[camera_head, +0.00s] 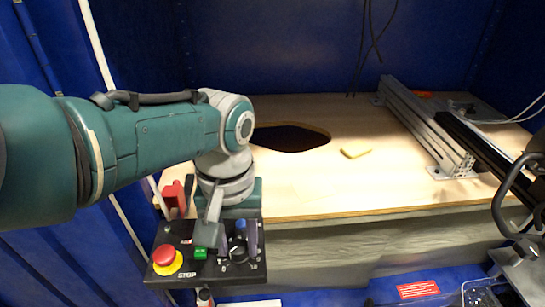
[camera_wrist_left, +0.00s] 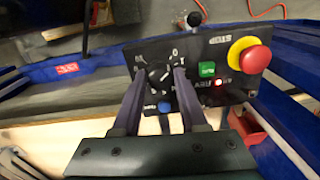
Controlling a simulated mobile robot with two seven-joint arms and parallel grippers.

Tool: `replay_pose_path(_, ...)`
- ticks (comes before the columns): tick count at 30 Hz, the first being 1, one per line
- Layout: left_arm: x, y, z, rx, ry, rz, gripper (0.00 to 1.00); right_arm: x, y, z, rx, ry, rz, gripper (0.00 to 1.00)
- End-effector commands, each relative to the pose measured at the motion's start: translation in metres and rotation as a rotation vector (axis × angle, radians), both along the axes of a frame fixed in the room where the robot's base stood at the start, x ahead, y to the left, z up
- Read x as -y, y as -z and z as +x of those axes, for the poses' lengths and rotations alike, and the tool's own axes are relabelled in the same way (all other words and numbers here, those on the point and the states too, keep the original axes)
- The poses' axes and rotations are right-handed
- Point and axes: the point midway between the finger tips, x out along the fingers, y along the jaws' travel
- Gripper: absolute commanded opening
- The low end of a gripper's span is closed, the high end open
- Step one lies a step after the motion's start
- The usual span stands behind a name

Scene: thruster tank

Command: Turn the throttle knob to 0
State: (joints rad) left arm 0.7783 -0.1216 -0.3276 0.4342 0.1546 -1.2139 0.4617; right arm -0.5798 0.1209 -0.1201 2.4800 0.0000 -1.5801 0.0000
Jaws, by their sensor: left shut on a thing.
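The throttle knob (camera_head: 238,253) is a small black knob with white marks around it, on a black control panel (camera_head: 207,273). In the left wrist view the knob (camera_wrist_left: 159,73) sits between the two finger tips of my left gripper (camera_wrist_left: 160,78). In the head view my left gripper (camera_head: 237,247) reaches down over the panel from behind, shut on the knob, which is partly hidden. A "0" mark shows near the knob in the wrist view; the knob's exact setting is too small to tell.
The panel also carries a red stop button (camera_head: 167,256) on yellow, a green switch (camera_head: 200,253) and a blue knob (camera_head: 240,225). Behind it is a wooden tank top (camera_head: 310,190) with a dark hole, a yellow sponge (camera_head: 355,152) and a metal rail (camera_head: 425,125).

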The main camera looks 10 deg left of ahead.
Motion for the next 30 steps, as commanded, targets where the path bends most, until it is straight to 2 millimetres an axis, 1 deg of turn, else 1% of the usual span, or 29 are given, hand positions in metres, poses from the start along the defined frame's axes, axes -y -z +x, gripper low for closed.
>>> replay_pose_path(9, 0.0005, -0.0010, 0.0008, 0.002, -0.088, -0.001, 0.00, 0.0000, -0.0007, 0.0000, 0.000, 0.000, 0.000, 0.00)
replay_pose_path(23, 0.0003, -0.0009, 0.0009, 0.002, -0.099, -0.001, 0.00, -0.0001, -0.0006, -0.0001, 0.000, 0.000, 0.000, 0.00)
replay_pose_path(24, 0.0003, -0.0009, 0.0009, 0.002, -0.099, -0.001, 0.47, -0.0001, -0.0006, -0.0001, 0.000, 0.000, 0.000, 0.00)
replay_pose_path(30, 0.0002, -0.0006, 0.0005, 0.001, -0.098, -0.001, 0.69, -0.0001, -0.0006, -0.0001, 0.000, 0.001, 0.000, 0.00)
